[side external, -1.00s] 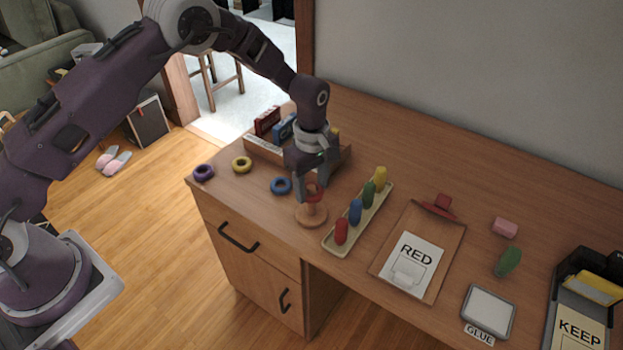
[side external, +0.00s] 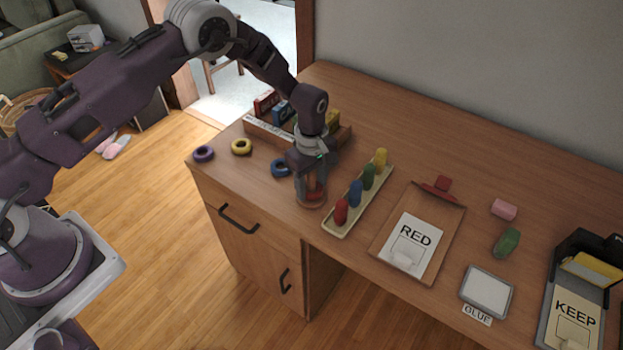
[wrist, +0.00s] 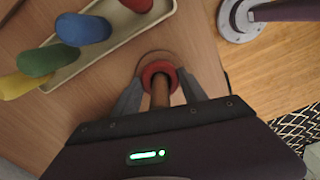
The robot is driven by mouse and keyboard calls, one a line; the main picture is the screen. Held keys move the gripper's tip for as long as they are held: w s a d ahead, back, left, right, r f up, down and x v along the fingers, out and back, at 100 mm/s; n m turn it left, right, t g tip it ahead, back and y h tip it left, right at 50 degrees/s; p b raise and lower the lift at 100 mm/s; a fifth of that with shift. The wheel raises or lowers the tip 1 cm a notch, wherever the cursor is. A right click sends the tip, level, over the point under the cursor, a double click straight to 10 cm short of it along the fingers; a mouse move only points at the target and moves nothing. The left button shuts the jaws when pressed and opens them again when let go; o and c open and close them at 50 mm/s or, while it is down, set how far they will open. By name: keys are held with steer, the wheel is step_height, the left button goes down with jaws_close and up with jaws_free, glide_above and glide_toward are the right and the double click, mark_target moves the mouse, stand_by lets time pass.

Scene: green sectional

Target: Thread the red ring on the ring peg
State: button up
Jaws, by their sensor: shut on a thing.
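The red ring (wrist: 157,71) is around the wooden peg (wrist: 160,94) in the wrist view, low down near the round base (wrist: 153,56). My gripper (wrist: 158,85) has one finger on each side of the ring and is shut on it. In the side external view my gripper (side external: 312,185) points down over the peg's base (side external: 311,203), and a little of the red ring (side external: 316,190) shows between the fingers. Whether the ring touches the base is hidden.
A tray (side external: 341,231) with several coloured pegs stands just right of the base. Blue (side external: 281,168), yellow (side external: 241,147) and purple (side external: 203,154) rings lie to the left. A clipboard (side external: 384,257) lies farther right. A wooden rack (side external: 262,136) stands behind.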

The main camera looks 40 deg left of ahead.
steer(key=shift+f, duration=0.15)
steer(key=o, duration=1.4)
step_height(320, 180, up, 7)
steer(key=shift+r, duration=0.1)
